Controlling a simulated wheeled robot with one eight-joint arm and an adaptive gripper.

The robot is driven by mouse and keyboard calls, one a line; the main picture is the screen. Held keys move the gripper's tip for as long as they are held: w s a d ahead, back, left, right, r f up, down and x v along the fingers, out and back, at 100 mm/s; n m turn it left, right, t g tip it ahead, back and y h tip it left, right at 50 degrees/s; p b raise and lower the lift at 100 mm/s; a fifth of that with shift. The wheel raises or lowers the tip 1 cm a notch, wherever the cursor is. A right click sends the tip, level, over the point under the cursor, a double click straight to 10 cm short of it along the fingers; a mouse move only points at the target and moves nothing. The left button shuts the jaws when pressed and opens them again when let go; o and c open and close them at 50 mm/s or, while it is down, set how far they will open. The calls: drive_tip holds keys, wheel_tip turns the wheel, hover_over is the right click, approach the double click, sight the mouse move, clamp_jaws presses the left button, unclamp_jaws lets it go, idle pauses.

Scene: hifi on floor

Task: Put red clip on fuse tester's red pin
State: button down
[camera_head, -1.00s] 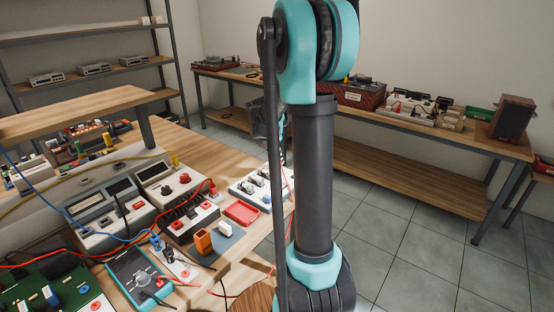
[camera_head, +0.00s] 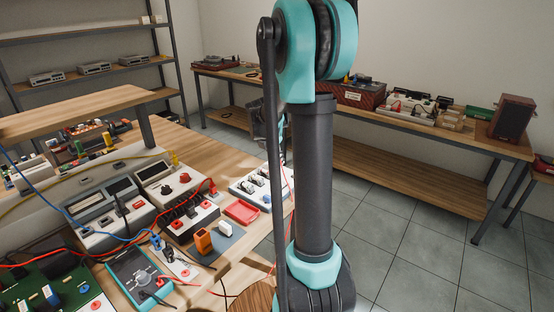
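On the left bench, a white-topped box (camera_head: 186,225) has red terminals and black parts on its top. A similar unit (camera_head: 160,186) with red knobs stands behind it. I cannot tell for certain which one is the fuse tester. A red wire (camera_head: 289,203) rises beside my arm's column from the bench's right side. The red clip cannot be made out. My gripper (camera_head: 262,122) is mostly hidden behind my arm; only a grey part shows left of the column, and its fingers cannot be read.
A teal multimeter (camera_head: 141,277), an orange block (camera_head: 204,241), a red tray (camera_head: 242,211) and a white switch board (camera_head: 255,185) crowd the bench. Red, blue and yellow wires cross it. A raised shelf (camera_head: 75,112) overhangs the bench's back. Bare wood lies behind the switch board.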

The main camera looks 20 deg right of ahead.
drive_tip(key=shift+f, duration=0.6)
idle(0.4)
drive_tip(key=c, duration=1.4)
unclamp_jaws()
drive_tip(key=shift+o, duration=0.2)
drive_tip(key=v, duration=1.2)
drive_tip(key=shift+a, duration=0.1)
